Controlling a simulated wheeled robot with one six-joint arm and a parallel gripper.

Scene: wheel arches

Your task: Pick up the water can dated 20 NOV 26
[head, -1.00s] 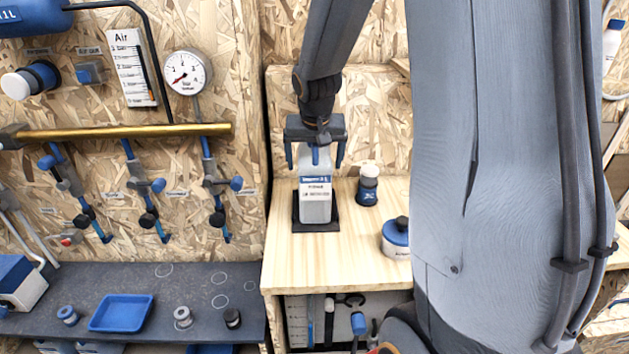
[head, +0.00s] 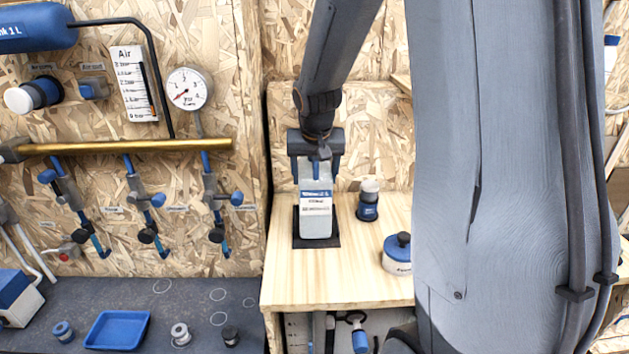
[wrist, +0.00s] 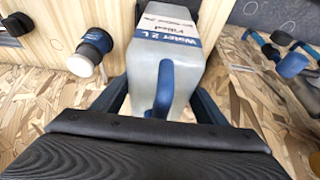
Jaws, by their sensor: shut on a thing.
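The water can (head: 316,217) is a pale grey-white canister with a blue band and a white label. It stands upright on or just above a dark square mat (head: 300,242) on the wooden shelf; I cannot tell whether it touches the mat. The label's date is too small to read. My gripper (head: 316,172) points down over the can's top and is shut on it. In the wrist view the can (wrist: 160,90) lies between my fingers, with "Water 2 L" on its blue band and a blue handle.
A blue and white jar (head: 368,203) stands to the can's right, and a white pot with a blue lid (head: 398,252) is nearer the front right. An OSB wall (head: 375,130) rises behind. Left is a dark bench with a blue tray (head: 117,329).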

